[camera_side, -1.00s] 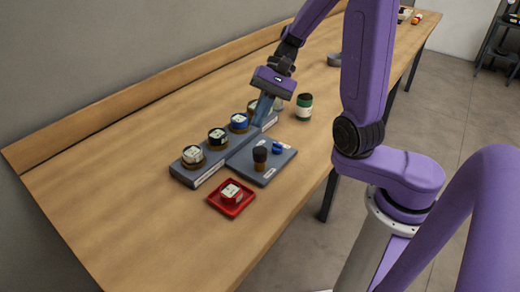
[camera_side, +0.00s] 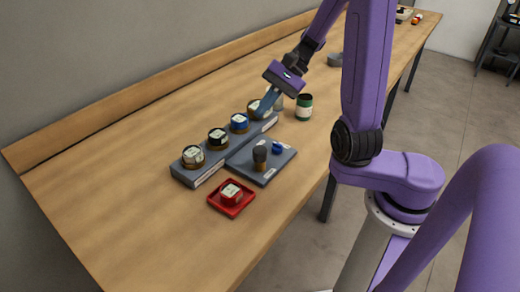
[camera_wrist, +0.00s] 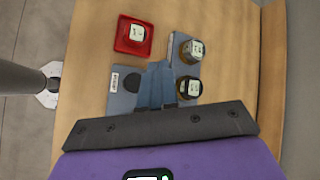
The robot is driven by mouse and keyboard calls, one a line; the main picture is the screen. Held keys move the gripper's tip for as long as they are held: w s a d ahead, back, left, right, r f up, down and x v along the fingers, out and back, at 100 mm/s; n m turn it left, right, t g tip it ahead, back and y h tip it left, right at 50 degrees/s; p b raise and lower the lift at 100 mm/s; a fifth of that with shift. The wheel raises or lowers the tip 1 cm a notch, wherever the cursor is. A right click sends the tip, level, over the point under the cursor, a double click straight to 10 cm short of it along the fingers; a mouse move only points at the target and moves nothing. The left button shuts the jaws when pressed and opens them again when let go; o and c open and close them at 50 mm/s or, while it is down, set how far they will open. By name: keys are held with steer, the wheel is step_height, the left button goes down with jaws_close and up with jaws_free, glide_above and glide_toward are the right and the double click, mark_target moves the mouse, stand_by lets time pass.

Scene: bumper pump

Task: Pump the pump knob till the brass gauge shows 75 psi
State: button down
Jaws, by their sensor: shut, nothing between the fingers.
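A dark pump knob (camera_side: 260,153) with a brown lower part stands upright on a grey plate (camera_side: 268,175); its round top (camera_wrist: 131,83) shows in the wrist view. Several gauges stand in a row on a grey block: a white-faced one (camera_side: 193,155), a black one (camera_side: 217,137), a blue one (camera_side: 239,122) and one at the far end (camera_side: 254,106), partly hidden by my fingers. I cannot tell which is the brass gauge, and the readings are too small. My gripper (camera_side: 262,114) is shut and empty above the row's far end, apart from the knob.
A small blue knob (camera_side: 277,147) is beside the pump knob. A green and white jar (camera_side: 304,107) stands behind the plate. The table's left front is clear.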

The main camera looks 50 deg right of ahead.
glide_toward(258, 151)
steer(key=shift+w+a+f, duration=0.25)
steer(key=shift+a+f, duration=0.15)
steer(key=shift+a, duration=0.5)
steer(key=shift+w+a+f, duration=0.3)
steer(key=shift+a+f, duration=0.15)
steer(key=shift+a, duration=0.4)
steer(key=shift+w+a+f, duration=0.25)
steer(key=shift+a+f, duration=0.15)
steer(key=shift+a, duration=0.5)
steer(key=shift+f, duration=0.2)
steer(key=shift+f, duration=0.2)
steer(key=shift+f, duration=1)
stand_by(1.2)
stand_by(0.4)
steer(key=shift+r, duration=1.45)
steer(key=shift+r, duration=2.5)
